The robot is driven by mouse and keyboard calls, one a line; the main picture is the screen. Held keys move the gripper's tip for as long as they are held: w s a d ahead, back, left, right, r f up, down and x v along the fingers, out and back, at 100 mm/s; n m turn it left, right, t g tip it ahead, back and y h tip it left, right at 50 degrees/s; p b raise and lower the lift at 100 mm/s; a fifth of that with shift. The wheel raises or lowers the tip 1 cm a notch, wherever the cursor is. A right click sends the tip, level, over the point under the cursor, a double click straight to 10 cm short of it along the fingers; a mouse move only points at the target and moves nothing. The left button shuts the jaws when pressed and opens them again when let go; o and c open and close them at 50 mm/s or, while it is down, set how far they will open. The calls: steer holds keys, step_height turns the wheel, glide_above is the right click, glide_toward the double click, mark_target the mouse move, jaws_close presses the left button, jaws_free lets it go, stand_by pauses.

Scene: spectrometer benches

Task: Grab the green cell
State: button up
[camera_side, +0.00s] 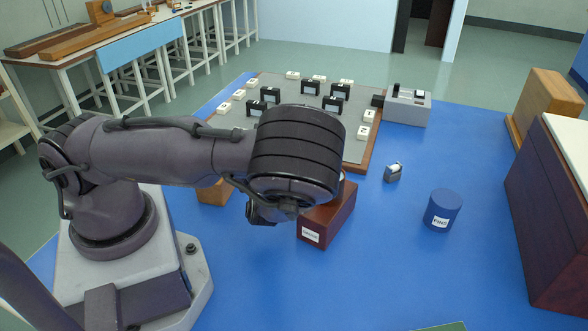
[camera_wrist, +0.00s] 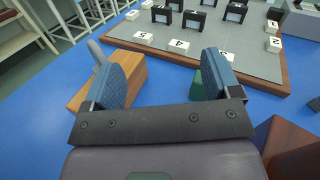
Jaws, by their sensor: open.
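A small green piece (camera_wrist: 196,86), likely the green cell, shows in the wrist view just inside the right finger of my gripper. The finger hides much of it, so I cannot tell its full shape or whether they touch. My gripper (camera_wrist: 165,78) is open, with its two blue-padded fingers wide apart and blue table between them. In the side view my wrist covers most of the gripper, and only a dark part of it (camera_side: 262,212) shows below. I cannot make out the green cell in the side view.
A wooden block (camera_wrist: 128,82) lies by the left finger. A dark red box (camera_side: 325,222) stands close at the right. The grey board (camera_side: 358,150) with black holders and numbered white tags lies behind. A blue pot (camera_side: 442,210) and grey instrument (camera_side: 408,108) stand further right.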

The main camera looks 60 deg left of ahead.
steer(key=w+f+m+t+h, duration=0.1)
steer(key=w+f+m+t, duration=0.1)
steer(key=f, duration=0.1)
steer(key=w+f+m+t+h, duration=0.1)
steer(key=f+m+t, duration=0.1)
steer(key=f, duration=0.1)
steer(key=w+f+m+t+h, duration=0.1)
steer(key=w+f+m+t, duration=0.1)
steer(key=f, duration=0.1)
steer(key=shift+w+d+f, duration=0.2)
steer(key=shift+w+d, duration=0.1)
steer(key=shift+w, duration=0.05)
steer(key=shift+w+a+f, duration=0.1)
steer(key=shift+a+f, duration=0.05)
steer(key=shift+f, duration=0.05)
steer(key=shift+x, duration=3.55)
steer(key=c, duration=1.1)
